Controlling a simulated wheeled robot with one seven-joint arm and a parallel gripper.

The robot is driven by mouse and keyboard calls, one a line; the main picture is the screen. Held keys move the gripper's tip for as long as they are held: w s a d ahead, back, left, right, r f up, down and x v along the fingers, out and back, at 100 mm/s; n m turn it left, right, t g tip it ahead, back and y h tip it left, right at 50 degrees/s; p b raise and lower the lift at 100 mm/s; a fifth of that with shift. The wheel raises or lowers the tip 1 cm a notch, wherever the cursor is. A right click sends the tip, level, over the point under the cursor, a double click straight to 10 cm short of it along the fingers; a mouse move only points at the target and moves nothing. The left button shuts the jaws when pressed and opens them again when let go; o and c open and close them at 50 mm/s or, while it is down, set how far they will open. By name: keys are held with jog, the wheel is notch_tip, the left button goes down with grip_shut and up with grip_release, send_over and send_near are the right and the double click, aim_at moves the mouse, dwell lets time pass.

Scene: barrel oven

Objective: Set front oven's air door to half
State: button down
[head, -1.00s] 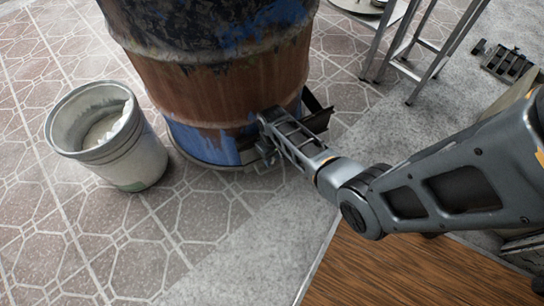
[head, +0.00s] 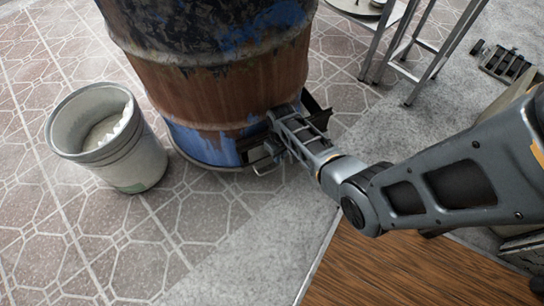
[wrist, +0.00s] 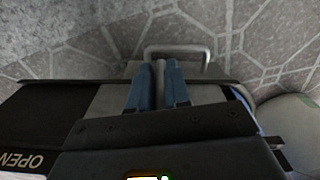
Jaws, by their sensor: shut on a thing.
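The front oven is a rusty barrel (head: 215,95) with blue and black paint, upright on the tiled floor. Its air door assembly is low on the barrel's right side, partly hidden by my arm. My gripper (head: 276,150) is there, low against the barrel. In the wrist view the blue fingers of my gripper (wrist: 159,75) are closed around a narrow pale grey piece, apparently part of the door's handle. A metal loop handle (wrist: 178,48) extends past the fingertips. The loop handle also shows in the head view (head: 262,168). The word OPEN (wrist: 22,161) is on a dark panel at left.
A grey bucket (head: 108,150) with pale contents stands on the floor left of the barrel. A metal stand (head: 412,50) is behind at right. A wooden surface (head: 400,270) fills the lower right. The tiled floor in front of the barrel is clear.

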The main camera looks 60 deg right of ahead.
jog(key=s+d, duration=0.1)
jog(key=d, duration=0.1)
jog(key=s+d, duration=0.2)
jog(key=shift+d, duration=0.25)
jog(key=c, duration=1.2)
grip_release()
jog(key=shift+o, duration=0.2)
notch_tip(320, 180, up, 8)
jog(key=p, duration=0.4)
jog(key=shift+s+f, duration=0.1)
jog(key=shift+f, duration=0.05)
